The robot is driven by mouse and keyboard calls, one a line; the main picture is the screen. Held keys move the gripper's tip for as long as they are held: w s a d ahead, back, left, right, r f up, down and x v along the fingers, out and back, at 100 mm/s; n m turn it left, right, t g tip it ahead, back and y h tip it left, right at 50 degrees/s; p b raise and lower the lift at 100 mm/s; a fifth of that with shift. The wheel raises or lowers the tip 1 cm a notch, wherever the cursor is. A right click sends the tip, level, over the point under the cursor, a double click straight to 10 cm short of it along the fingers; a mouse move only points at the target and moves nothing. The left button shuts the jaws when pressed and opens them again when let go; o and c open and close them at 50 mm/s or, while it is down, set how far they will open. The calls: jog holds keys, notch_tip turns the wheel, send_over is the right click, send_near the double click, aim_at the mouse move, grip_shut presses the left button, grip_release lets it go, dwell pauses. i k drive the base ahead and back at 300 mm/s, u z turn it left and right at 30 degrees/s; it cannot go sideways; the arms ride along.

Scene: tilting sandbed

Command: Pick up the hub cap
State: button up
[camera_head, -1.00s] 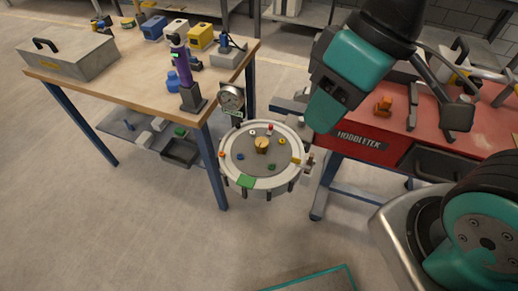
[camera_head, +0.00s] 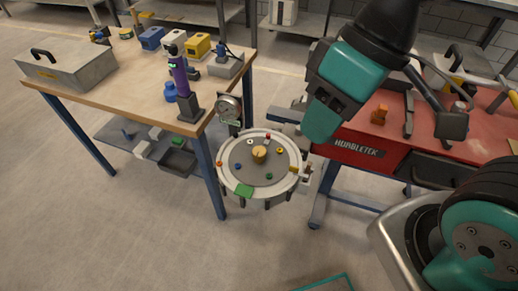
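A small round tan-yellow cap (camera_head: 259,154), which I take as the hub cap, sits at the middle of the grey round bed (camera_head: 254,180) with a pale rim. The bed stands between the two benches. My arm's teal wrist part (camera_head: 340,85) hangs above and to the right of the bed, with its lower end near the bed's right rim in the picture. The fingers of my gripper cannot be made out. I see nothing touching the cap.
A dial gauge (camera_head: 228,107) stands behind. The wooden bench (camera_head: 130,82) is left, the red bench (camera_head: 365,150) right. The floor in front is mostly clear.

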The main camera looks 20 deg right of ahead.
aim_at(171, 92)
jog(key=u, duration=1.95)
jog(key=i, duration=2.65)
jog(key=z, duration=3.15)
